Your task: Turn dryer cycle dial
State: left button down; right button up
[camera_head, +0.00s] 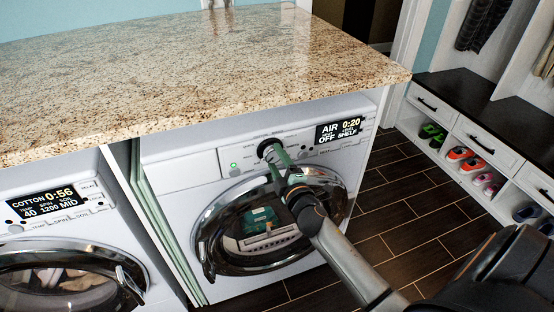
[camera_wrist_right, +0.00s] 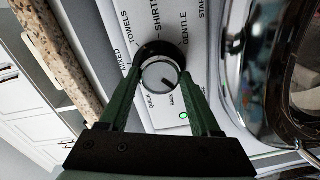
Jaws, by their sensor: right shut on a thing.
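The dryer (camera_head: 215,185) is the white machine on the right under the counter, and its display (camera_head: 340,130) reads AIR 0:20. Its round cycle dial (camera_head: 266,146) has a dark ring and a silver face, which shows in the right wrist view (camera_wrist_right: 161,76). A dark pointer mark on the face points to the lower right in that view. My right gripper (camera_head: 273,153) has its green fingers on opposite sides of the dial, shut on it. The fingers also show in the wrist view (camera_wrist_right: 163,72). My left gripper is in neither view.
A granite counter (camera_head: 200,70) overhangs the panel from above. The dryer's round door (camera_head: 208,235) is shut just below the dial, with my right arm in front of it. A washer (camera_head: 70,225) stands at the left. Shoe cubbies (camera_head: 455,158) line the right; wooden floor lies between.

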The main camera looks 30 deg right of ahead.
jog(key=shift+n, duration=1)
jog(key=o, duration=1.4)
jog(key=shift+s, duration=0.15)
jog(key=b+v, duration=0.1)
jog(key=v, duration=1.1)
jog(key=shift+s+a, duration=0.1)
